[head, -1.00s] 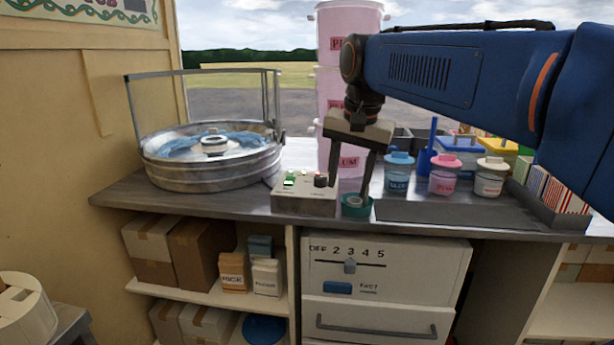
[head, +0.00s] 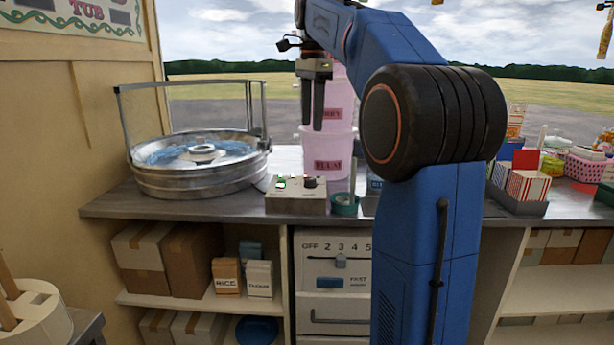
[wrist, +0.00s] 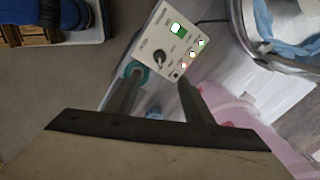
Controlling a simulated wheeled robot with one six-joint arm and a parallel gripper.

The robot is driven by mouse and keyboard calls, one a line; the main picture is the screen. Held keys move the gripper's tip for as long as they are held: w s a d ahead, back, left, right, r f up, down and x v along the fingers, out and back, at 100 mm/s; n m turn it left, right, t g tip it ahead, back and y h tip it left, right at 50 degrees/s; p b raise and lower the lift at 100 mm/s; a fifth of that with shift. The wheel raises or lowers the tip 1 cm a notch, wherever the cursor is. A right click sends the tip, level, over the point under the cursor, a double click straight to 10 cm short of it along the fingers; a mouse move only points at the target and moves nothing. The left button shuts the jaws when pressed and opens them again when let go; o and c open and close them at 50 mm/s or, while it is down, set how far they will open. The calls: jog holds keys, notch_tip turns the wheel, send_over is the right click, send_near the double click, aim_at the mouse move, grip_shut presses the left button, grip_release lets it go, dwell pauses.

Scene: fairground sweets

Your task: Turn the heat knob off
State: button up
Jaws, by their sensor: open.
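A grey control box (head: 296,204) sits at the front of the counter; its pale top also shows in the wrist view (wrist: 150,44). A dark round knob (head: 310,182) stands on it, seen from above in the wrist view (wrist: 159,60). Its printed labels are too small to read. A lit green switch (head: 281,184) is beside the knob. My gripper (head: 312,129) is open and empty, pointing down well above the box. In the wrist view its two fingers (wrist: 160,80) reach toward the box's knob end, apart from it.
A round metal tub (head: 200,182) with an upright frame stands left of the box. A teal ring-shaped holder (head: 344,206) is close on the box's right. Stacked pink tubs (head: 328,152) stand behind. A cabinet with an OFF-to-5 slider (head: 340,263) is below the counter.

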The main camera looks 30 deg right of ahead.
aim_at(310, 179)
jog(key=f, duration=1.6)
jog(key=shift+w+f, duration=0.4)
jog(key=c, duration=1)
